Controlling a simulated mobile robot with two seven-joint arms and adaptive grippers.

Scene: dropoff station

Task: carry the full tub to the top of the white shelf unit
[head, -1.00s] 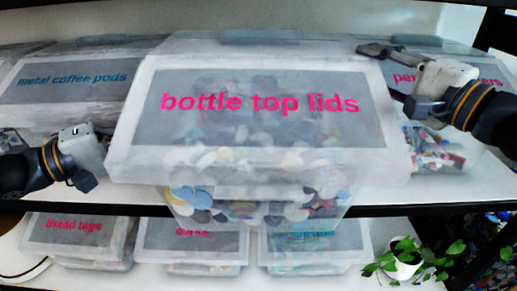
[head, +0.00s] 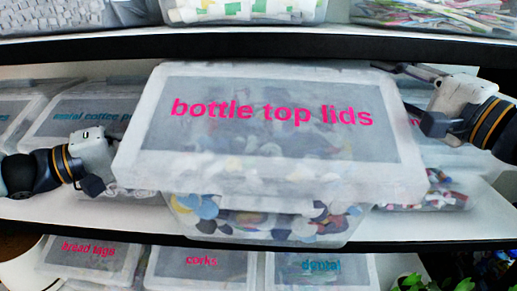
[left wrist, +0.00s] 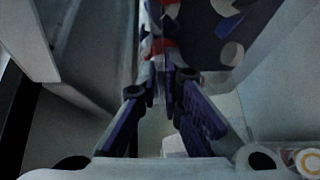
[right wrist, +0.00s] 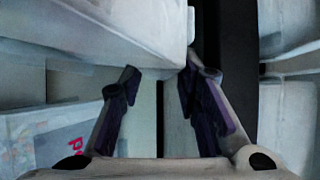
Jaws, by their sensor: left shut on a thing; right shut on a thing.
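The full tub (head: 300,172) is clear plastic with a pale lid, a grey label reading "bottle top lids" and mixed coloured lids inside. It is large in the middle of the head view, in front of a shelf, tilted slightly. My left gripper (head: 103,183) is shut on the tub's left side; the left wrist view shows its fingers (left wrist: 163,85) close together at the tub. My right gripper (head: 403,95) is shut on the tub's right side; in the right wrist view its fingers (right wrist: 158,82) stand apart around a tub corner. The fingers' contact is partly hidden.
A higher shelf with a dark edge (head: 250,47) holds several full containers. Other tubs stand behind on the middle shelf, one labelled metal coffee pods (head: 75,115). Lower tubs include bread tags (head: 85,265) and corks (head: 200,270). A plant (head: 410,284) is at the bottom right.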

